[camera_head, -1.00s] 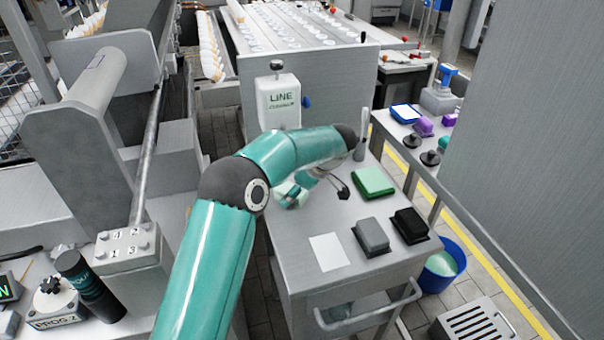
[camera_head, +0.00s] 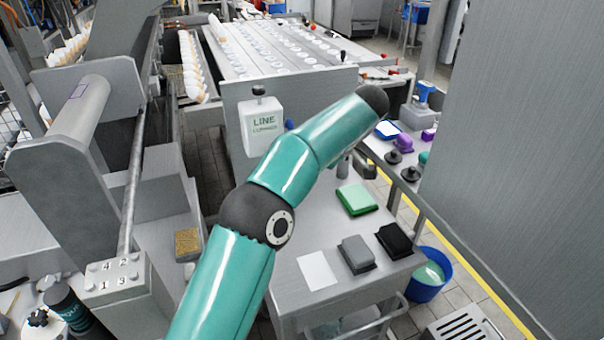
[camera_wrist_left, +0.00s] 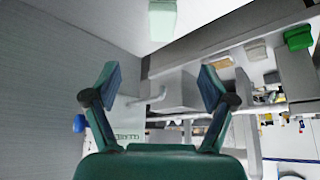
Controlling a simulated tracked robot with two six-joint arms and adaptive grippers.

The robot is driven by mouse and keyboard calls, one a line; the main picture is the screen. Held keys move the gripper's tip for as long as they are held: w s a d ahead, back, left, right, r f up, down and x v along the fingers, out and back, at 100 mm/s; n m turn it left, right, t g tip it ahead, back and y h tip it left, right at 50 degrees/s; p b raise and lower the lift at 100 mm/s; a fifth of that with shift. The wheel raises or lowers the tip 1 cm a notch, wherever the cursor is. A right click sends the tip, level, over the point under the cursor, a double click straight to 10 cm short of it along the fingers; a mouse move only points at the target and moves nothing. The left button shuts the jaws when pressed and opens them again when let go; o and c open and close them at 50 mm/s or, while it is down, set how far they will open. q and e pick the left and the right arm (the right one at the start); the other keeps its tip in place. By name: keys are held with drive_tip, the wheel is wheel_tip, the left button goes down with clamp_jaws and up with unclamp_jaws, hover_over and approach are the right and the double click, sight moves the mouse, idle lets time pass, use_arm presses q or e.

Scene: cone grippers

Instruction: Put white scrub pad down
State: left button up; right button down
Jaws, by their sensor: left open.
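My left gripper (camera_wrist_left: 158,82) is open in the left wrist view, its two fingers apart with nothing between the tips. A pale whitish-green block (camera_wrist_left: 162,20), perhaps the white scrub pad, shows beyond the fingertips at the top edge, apart from them. In the head view my teal left arm reaches over the steel cart (camera_head: 290,265), and its gripper is mostly hidden. A flat white rectangle (camera_head: 317,270) lies on the cart's near part; I cannot tell if it is a pad or a marking. My right gripper is not in view.
On the cart are a grey pad (camera_head: 357,253), a black pad (camera_head: 394,240) and a green pad (camera_head: 357,199). A blue bucket (camera_head: 428,276) is on the floor at right.

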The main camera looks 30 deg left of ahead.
use_arm(q)
drive_tip(key=shift+o, duration=0.8)
drive_tip(key=shift+s+a+r, duration=0.1)
drive_tip(key=shift+a, duration=0.05)
drive_tip(key=s+a+m+t+h+b, duration=0.55)
drive_tip(key=s+a+m+b, duration=0.35)
drive_tip(key=m, duration=0.9)
drive_tip(key=shift+g, duration=0.35)
drive_tip(key=b+x, duration=0.1)
drive_tip(key=x, duration=0.6)
drive_tip(key=d+b+x, duration=0.1)
drive_tip(key=x, duration=0.2)
drive_tip(key=shift+w+b, duration=0.25)
drive_tip(key=shift+b, duration=0.05)
drive_tip(key=shift+w+b+x, duration=0.15)
drive_tip(key=shift+b+x, duration=0.1)
drive_tip(key=shift+x, duration=1.3)
drive_tip(key=shift+w+b+x, duration=0.15)
drive_tip(key=shift+b+x, duration=0.05)
drive_tip(key=shift+x, duration=1.35)
drive_tip(key=shift+d+r, duration=0.1)
drive_tip(key=shift+r, duration=0.05)
drive_tip(key=c, duration=0.8)
drive_tip(key=shift+s+r, duration=0.1)
